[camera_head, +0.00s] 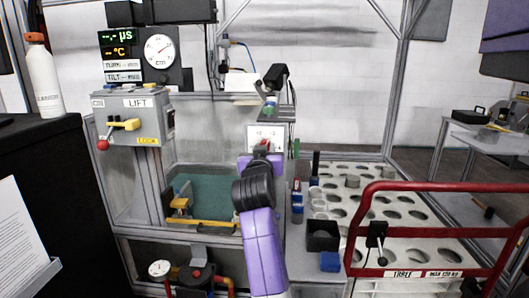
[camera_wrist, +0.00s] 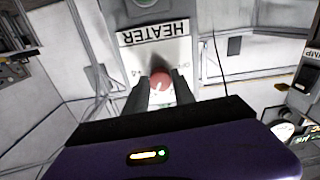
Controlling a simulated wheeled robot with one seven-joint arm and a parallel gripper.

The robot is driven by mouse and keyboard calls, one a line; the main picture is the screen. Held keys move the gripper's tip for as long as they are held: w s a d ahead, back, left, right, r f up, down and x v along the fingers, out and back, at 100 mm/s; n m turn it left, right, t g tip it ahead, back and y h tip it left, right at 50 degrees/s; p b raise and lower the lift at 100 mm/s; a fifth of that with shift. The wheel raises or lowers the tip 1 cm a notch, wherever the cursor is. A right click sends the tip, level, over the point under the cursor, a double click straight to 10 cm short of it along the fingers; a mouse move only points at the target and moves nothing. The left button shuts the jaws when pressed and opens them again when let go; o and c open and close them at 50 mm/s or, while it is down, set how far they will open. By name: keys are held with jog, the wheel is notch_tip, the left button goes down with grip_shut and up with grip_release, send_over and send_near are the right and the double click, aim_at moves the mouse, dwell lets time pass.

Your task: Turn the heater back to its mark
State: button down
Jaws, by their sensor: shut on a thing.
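The heater shows in the wrist view as a pale panel with a label reading HEATER (camera_wrist: 155,33), upside down in that picture. Its round red knob (camera_wrist: 160,81) has a light pointer line on its face. My gripper (camera_wrist: 160,92) is shut on the red knob, one dark finger on each side. In the head view my gripper (camera_head: 262,150) reaches the white heater panel (camera_head: 279,131); the arm hides most of the knob there.
A white rack with round holes (camera_head: 372,208) and a red rail (camera_head: 440,187) stand at the right. A green-floored tank (camera_head: 212,190) lies left of my arm. A dark open box (camera_head: 322,236) sits right of it.

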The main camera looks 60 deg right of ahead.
jog(key=shift+f, duration=0.15)
jog(key=c, duration=1.1)
grip_release()
jog(key=shift+o, duration=0.2)
jog(key=v, duration=0.8)
jog(key=shift+w, duration=0.1)
